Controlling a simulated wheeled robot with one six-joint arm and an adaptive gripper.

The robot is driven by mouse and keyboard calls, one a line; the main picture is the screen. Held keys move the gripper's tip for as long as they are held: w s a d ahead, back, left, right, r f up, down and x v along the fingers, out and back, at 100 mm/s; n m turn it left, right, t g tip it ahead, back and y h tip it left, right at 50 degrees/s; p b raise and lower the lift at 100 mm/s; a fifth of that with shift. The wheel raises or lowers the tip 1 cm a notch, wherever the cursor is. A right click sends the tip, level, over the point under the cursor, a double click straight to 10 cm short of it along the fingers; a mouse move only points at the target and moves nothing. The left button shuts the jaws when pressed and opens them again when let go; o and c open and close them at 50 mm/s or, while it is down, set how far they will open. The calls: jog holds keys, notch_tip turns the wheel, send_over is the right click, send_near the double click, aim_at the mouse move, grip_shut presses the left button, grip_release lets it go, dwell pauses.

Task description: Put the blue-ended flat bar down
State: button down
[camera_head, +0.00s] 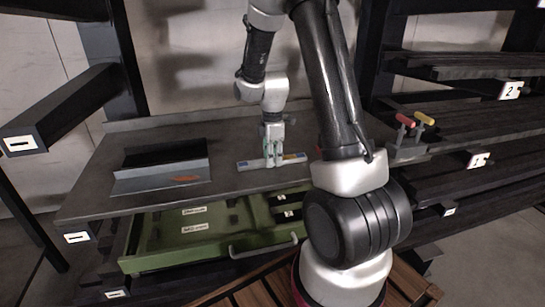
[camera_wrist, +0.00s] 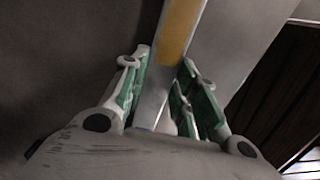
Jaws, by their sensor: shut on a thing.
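The flat bar (camera_head: 252,164) is light grey with a blue part toward its right end and a yellow patch. It lies level, at or just above the dark grey tabletop (camera_head: 235,184), near its front edge. I cannot tell whether it touches. My gripper (camera_head: 272,158) points down and is shut across the bar's middle. In the wrist view the bar (camera_wrist: 156,92) runs up between the green-padded fingers (camera_wrist: 165,95), its yellow patch beyond them.
A grey angled metal piece (camera_head: 160,178) stands on the tabletop to the left. Below is an open green drawer (camera_head: 150,262) with labelled compartments. Racks of dark bars (camera_head: 450,70) and red and yellow handles (camera_head: 405,120) are at right. Bare tabletop lies between the angled piece and the bar.

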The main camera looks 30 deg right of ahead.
jog(key=shift+f, duration=0.1)
jog(key=c, duration=1.1)
grip_release()
notch_tip(320, 180, up, 12)
jog(key=s+a+r+m+t, duration=0.25)
jog(key=s+r+m, duration=0.45)
jog(key=s+r, duration=0.35)
jog(key=s+a+r+m+t, duration=0.1)
jog(key=s+a+m, duration=0.1)
jog(key=s+m, duration=0.5)
jog(key=s, duration=0.6)
jog(key=shift+a+r+m+t, duration=0.2)
jog(key=shift+a+m+t, duration=0.1)
jog(key=shift+m+t, duration=0.1)
jog(key=shift+s, duration=0.1)
